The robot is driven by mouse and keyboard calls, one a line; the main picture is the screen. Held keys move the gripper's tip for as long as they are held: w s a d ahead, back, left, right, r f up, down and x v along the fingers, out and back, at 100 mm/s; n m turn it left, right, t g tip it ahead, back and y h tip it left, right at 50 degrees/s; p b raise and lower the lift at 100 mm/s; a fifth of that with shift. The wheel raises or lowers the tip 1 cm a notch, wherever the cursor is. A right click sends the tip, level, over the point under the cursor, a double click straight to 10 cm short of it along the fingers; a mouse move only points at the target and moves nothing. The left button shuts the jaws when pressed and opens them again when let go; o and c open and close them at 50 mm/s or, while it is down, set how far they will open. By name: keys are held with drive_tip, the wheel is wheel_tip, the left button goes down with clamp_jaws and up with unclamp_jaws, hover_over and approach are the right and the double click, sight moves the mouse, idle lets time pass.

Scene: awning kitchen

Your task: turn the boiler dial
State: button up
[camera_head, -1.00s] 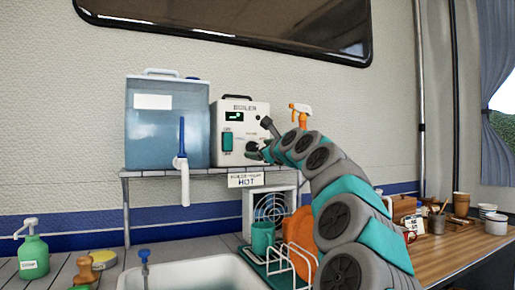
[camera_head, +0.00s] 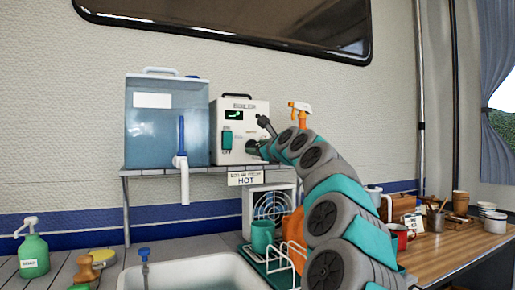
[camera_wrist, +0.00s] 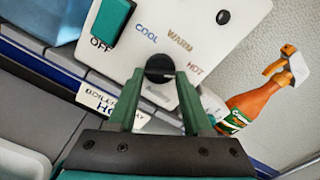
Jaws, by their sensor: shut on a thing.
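The boiler (camera_head: 241,106) is a white box with a lit green display, standing on a shelf. Its black round dial (camera_wrist: 159,67) shows in the wrist view, below the printed words COOL, WARM and HOT. My gripper (camera_wrist: 160,74) has its two green fingers on either side of the dial, shut on it. The dial's pointer direction cannot be made out. In the head view my gripper (camera_head: 254,149) is at the boiler's lower right front, and my arm hides the dial.
A teal switch (camera_wrist: 112,19) marked OFF is left of the dial. A blue water tank (camera_head: 167,122) stands left of the boiler. An orange spray bottle (camera_wrist: 258,100) is to the right. A sink (camera_head: 195,272) and dish rack (camera_head: 275,262) lie below the shelf (camera_head: 150,173).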

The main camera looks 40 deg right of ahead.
clamp_jaws()
drive_tip(key=shift+n, duration=0.3)
drive_tip(key=n+b, duration=0.2)
drive_tip(key=n, duration=1.1)
drive_tip(key=shift+n, duration=0.3)
drive_tip(key=n+b, duration=0.2)
drive_tip(key=n, duration=0.7)
drive_tip(key=shift+n, duration=0.3)
